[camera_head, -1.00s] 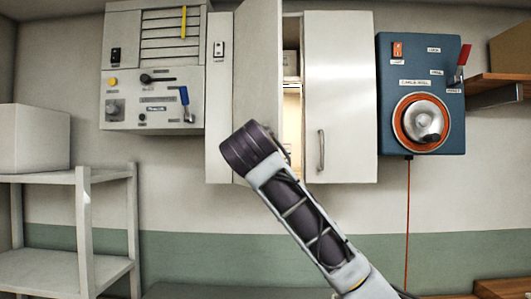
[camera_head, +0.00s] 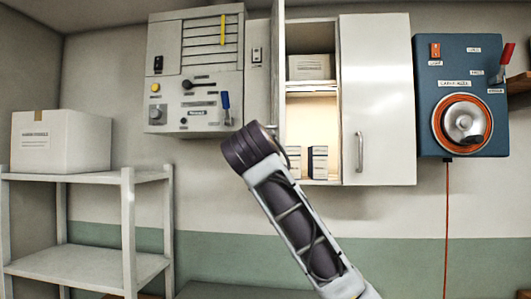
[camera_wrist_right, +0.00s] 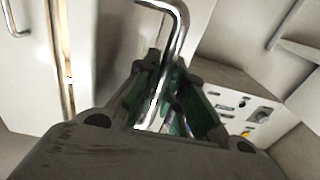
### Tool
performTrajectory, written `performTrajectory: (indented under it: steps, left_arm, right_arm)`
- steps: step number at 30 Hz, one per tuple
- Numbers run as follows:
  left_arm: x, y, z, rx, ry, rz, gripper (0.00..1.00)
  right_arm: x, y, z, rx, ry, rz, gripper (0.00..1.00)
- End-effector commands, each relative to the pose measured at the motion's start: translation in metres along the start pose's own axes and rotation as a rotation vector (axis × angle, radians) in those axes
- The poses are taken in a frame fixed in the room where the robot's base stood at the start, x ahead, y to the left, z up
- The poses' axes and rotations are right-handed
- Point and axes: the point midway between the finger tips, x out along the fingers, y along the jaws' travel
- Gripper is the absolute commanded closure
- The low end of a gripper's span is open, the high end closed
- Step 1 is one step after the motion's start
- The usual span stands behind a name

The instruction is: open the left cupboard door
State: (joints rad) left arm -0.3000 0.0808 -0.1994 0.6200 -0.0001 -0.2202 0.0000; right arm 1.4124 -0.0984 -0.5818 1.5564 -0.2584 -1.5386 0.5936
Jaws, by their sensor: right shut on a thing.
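The left cupboard door (camera_head: 277,60) stands swung well out from the white cupboard and shows nearly edge-on in the head view. My right arm reaches up to its lower part. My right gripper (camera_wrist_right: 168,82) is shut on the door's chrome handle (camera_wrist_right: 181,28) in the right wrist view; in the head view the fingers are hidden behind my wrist. The cupboard interior (camera_head: 313,110) is open to view, with a box on its upper shelf and small dark-labelled boxes at the bottom. My left gripper is not in view.
The right cupboard door (camera_head: 376,100) is closed, with its own handle (camera_head: 360,152). A grey control panel (camera_head: 195,70) is on the wall left of the cupboard, and a blue panel (camera_head: 462,95) is to the right. A white shelf unit (camera_head: 90,177) with a carton (camera_head: 62,140) stands at left.

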Motion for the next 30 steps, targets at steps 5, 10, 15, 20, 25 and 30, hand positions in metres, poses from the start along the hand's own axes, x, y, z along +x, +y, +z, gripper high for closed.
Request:
performTrajectory:
  steps: [5, 10, 15, 20, 25, 30]
  left_arm:
    - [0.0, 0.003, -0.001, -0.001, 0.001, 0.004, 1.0]
    - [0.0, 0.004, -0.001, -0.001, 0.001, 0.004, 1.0]
    - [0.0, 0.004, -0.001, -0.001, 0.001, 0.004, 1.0]
    - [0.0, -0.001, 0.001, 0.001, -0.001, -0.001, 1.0]
    - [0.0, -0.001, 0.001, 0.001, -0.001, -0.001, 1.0]
    - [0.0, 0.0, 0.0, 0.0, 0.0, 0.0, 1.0]
  right_arm:
    - [0.0, -0.001, 0.0, -0.002, 0.001, -0.001, 1.0]
    - [0.0, 0.0, -0.001, -0.002, 0.001, -0.001, 0.83]
    - [0.0, 0.0, -0.001, -0.001, 0.001, 0.0, 0.8]
    - [0.0, 0.0, -0.001, 0.0, 0.001, 0.0, 0.8]
    - [-0.004, 0.0, -0.001, 0.0, 0.001, -0.001, 0.8]
    - [-0.015, -0.001, -0.001, 0.0, 0.002, -0.003, 0.8]
